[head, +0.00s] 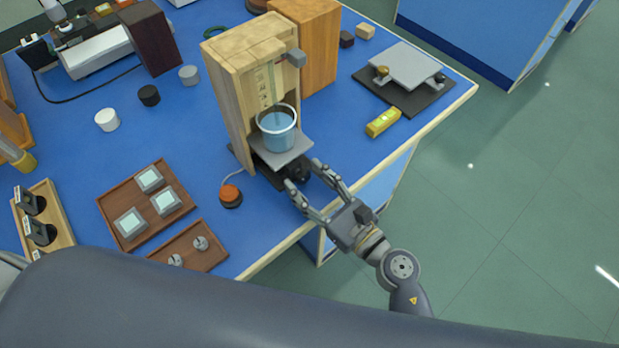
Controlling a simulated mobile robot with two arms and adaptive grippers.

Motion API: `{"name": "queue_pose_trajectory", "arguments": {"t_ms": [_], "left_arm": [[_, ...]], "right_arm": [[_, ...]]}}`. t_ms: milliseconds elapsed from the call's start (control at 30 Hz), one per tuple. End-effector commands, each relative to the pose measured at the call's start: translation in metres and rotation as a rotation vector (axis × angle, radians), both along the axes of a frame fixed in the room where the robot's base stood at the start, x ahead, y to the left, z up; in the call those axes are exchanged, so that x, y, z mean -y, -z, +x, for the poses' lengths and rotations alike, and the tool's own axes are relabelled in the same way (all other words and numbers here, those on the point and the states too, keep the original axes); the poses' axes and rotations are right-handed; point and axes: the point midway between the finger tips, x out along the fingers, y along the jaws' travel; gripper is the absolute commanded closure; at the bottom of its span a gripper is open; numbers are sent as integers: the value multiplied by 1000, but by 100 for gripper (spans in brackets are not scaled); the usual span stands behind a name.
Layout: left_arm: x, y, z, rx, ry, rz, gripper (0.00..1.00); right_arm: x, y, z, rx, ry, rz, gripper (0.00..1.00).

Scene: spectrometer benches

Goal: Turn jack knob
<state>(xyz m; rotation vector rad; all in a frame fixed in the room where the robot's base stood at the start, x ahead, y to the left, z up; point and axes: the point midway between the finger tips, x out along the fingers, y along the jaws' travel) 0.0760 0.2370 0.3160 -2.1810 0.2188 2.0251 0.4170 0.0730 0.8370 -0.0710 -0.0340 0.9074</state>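A lab jack with a grey top plate (282,154) stands at the front of a tall wooden housing (226,85). A clear beaker of blue liquid (277,132) stands on the plate. The jack's dark knob (297,171) is low at its front side, partly hidden by my fingers. My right gripper (304,173) reaches in from the lower right at the table edge. Its two fingers are spread, with the tips on either side of the knob area. I cannot tell whether they touch the knob. My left gripper is not in view.
An orange-red button on a cord (231,195) lies left of the jack. Wooden trays (186,246) with small parts are at the front left. A yellow level (383,122) and a grey plate on a dark base (403,66) are at right. Open floor lies beyond the table edge.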

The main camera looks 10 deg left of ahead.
Motion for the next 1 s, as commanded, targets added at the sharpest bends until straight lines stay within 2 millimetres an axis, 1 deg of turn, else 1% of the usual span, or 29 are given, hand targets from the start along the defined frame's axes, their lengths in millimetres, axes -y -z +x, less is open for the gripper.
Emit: {"name": "queue_pose_trajectory", "arguments": {"t_ms": [33, 67, 100, 167, 367, 500, 600, 700, 1000], "left_arm": [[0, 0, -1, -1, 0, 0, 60], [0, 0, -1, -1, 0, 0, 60], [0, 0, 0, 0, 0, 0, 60], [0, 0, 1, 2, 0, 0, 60], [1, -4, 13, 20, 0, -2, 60], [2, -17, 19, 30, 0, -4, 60], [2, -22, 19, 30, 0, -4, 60], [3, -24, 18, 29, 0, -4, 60], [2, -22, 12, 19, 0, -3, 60]], "right_arm": [[0, 0, 0, 0, 0, 0, 66], [0, 0, 0, 0, 0, 0, 73], [0, 0, 0, 0, 0, 0, 82], [0, 0, 0, 0, 0, 0, 95], [0, -2, 0, -20, -2, 15, 95], [0, -4, 1, -142, -4, 109, 95], [0, -3, 1, -231, -3, 179, 95], [0, -2, 1, -282, -2, 221, 95], [0, -1, 1, -293, 0, 233, 95]]}}
